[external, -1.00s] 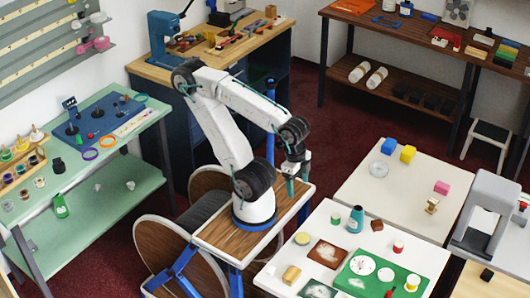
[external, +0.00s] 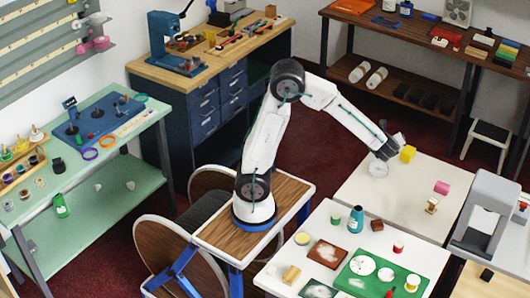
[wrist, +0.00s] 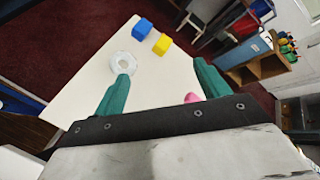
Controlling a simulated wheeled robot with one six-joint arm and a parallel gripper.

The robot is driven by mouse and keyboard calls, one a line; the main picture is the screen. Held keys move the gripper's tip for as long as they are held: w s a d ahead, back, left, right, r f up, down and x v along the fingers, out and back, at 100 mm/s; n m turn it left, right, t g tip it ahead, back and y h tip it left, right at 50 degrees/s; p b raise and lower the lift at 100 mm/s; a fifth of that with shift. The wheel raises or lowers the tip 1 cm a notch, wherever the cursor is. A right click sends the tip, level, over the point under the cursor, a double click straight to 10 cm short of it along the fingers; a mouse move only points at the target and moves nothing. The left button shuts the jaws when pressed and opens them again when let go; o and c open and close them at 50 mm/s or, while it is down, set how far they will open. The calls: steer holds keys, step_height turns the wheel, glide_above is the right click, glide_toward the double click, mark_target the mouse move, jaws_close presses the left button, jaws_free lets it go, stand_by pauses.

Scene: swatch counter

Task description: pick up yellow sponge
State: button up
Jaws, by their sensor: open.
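A yellow block (external: 407,153), the closest match to the yellow sponge, sits on the white table (external: 390,205) at the right in the external view. In the wrist view the yellow block (wrist: 162,44) is ahead of my fingers, beside a blue block (wrist: 142,29). My gripper (external: 391,149) is over the far left edge of that table, just left of the yellow block in the external view. In the wrist view my gripper (wrist: 161,72) has its two teal fingers wide apart with nothing between them. The blue block is hidden behind my gripper in the external view.
A pale ring-shaped disc (wrist: 122,62) lies on the same table near the blocks. A pink block (external: 441,188) and a small brass-coloured item (external: 431,206) are farther right. A nearer white table (external: 285,248) carries bottles, jars and a green board. The rest of the far table is clear.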

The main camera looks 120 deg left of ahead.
steer(key=w+a+f+m+y, duration=0.1)
steer(key=a+f+m, duration=0.2)
steer(key=a+f, duration=0.3)
steer(key=a+f+m+y, duration=0.15)
steer(key=a+f, duration=0.25)
steer(key=a, duration=0.4)
steer(key=m+t, duration=0.2)
steer(key=m, duration=0.4)
glide_toward(408, 152)
steer(key=shift+h, duration=0.35)
steer(key=x, duration=0.4)
steer(key=shift+s+a+r, duration=0.15)
steer(key=shift+r, duration=0.25)
steer(key=x, duration=0.7)
steer(key=shift+a+f, duration=0.2)
steer(key=shift+a, duration=0.15)
steer(key=c, duration=1)
